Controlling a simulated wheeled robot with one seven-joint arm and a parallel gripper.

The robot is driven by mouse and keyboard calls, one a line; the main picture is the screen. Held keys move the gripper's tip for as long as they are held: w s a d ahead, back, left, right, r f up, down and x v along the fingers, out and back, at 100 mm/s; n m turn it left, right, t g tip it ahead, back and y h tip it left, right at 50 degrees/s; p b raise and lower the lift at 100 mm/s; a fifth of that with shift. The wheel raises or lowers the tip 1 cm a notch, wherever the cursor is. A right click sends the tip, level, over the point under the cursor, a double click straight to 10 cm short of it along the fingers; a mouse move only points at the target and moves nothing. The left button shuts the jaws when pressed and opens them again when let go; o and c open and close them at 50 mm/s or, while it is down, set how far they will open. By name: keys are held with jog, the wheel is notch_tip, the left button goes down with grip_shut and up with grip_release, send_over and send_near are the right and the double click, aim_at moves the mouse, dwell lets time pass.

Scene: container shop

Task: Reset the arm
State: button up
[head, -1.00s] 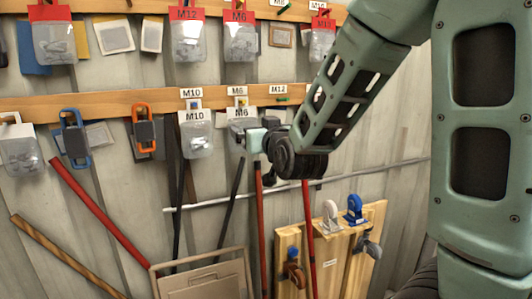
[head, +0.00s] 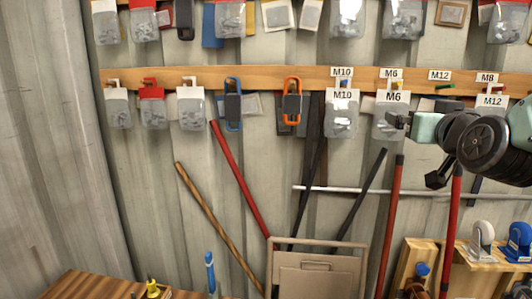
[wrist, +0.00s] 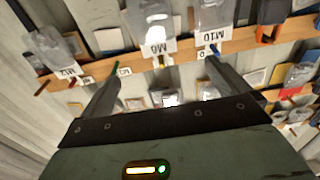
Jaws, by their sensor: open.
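My gripper (head: 398,122) is at the right of the head view, in front of the lower rail of hanging bags. Its jaws are open, with two dark fingers apart in the wrist view (wrist: 163,70) and nothing between them. In the head view its tip overlaps the clear bag labelled M6 (head: 392,99); I cannot tell whether they touch. The M6 bag (wrist: 153,25) and the M10 bag (wrist: 206,18) hang upside down in the wrist view, beyond the fingers. My arm runs out of the head view at the right.
The lower wooden rail (head: 262,78) carries several bags, a blue carabiner (head: 233,105) and an orange carabiner (head: 292,103). Poles and a tan panel (head: 318,280) lean on the wall below. Casters (head: 482,240) sit on a wooden stand at right. A wooden surface (head: 85,287) is at lower left.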

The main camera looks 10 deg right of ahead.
jog(key=s+a+f+n+g+y, duration=0.3)
jog(key=a+f+g+y, duration=0.1)
jog(key=a+f, duration=0.5)
jog(key=s+a+f+n+g+y, duration=0.35)
jog(key=a+f, duration=0.35)
jog(key=a, duration=0.3)
jog(key=s+a+f+n+g+h, duration=0.1)
jog(key=s+f+g, duration=0.3)
jog(key=s, duration=0.5)
jog(key=s+a+f+n+g+h, duration=0.1)
jog(key=s+a+f+n+g, duration=0.2)
jog(key=s+g, duration=0.3)
jog(key=s+a+f, duration=0.1)
jog(key=s, duration=0.2)
jog(key=shift+s, duration=0.2)
